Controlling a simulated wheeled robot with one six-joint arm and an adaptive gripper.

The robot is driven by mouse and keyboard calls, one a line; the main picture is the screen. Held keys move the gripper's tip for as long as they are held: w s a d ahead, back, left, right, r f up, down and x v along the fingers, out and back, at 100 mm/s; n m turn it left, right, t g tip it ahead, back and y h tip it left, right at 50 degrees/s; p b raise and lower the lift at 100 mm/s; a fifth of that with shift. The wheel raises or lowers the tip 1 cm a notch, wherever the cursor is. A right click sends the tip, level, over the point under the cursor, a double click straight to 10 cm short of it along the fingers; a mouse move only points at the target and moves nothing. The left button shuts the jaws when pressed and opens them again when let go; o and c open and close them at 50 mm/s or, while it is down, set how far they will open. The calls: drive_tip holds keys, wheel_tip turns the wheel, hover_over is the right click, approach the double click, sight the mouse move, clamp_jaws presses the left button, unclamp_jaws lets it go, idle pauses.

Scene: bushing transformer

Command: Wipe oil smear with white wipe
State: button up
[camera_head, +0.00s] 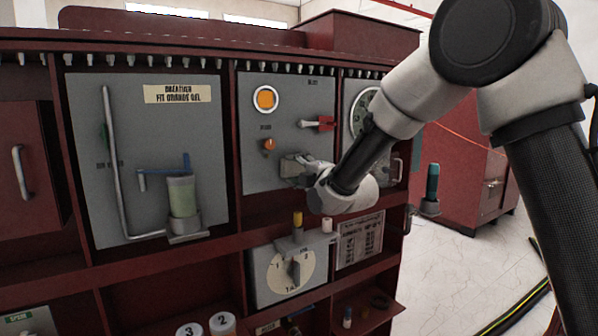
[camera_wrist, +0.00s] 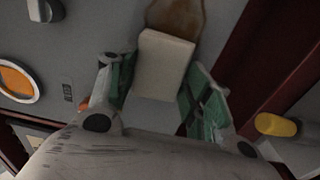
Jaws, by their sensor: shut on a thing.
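My gripper (camera_wrist: 157,100) is shut on the white wipe (camera_wrist: 163,65), a pale block between its green-padded fingers in the wrist view. The brown oil smear (camera_wrist: 176,16) is on the grey panel just beyond the wipe's far edge, and the wipe may cover part of it. In the head view my gripper (camera_head: 293,168) is at the grey middle panel (camera_head: 262,108), below the red-handled lever. The wipe and the smear cannot be made out there. I cannot tell whether the wipe touches the panel.
On the panel are an orange window (camera_head: 265,98), an orange knob (camera_head: 269,145) and a red lever (camera_head: 318,122). A yellow-capped piece (camera_head: 298,219) and a white one (camera_head: 327,225) stand below my gripper, above a dial box (camera_head: 291,268). A round gauge (camera_head: 362,112) is to the right.

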drive_tip(key=shift+w, duration=0.15)
drive_tip(key=w+d, duration=0.6)
drive_tip(key=d, duration=0.3)
drive_tip(key=shift+w, duration=0.2)
idle(0.8)
drive_tip(key=shift+s+a, duration=1.05)
drive_tip(key=shift+a, duration=0.5)
drive_tip(key=shift+s+a, duration=1.05)
drive_tip(key=shift+a, duration=0.45)
drive_tip(key=shift+s+a, duration=1.05)
drive_tip(key=shift+a, duration=0.5)
drive_tip(key=shift+s, duration=0.1)
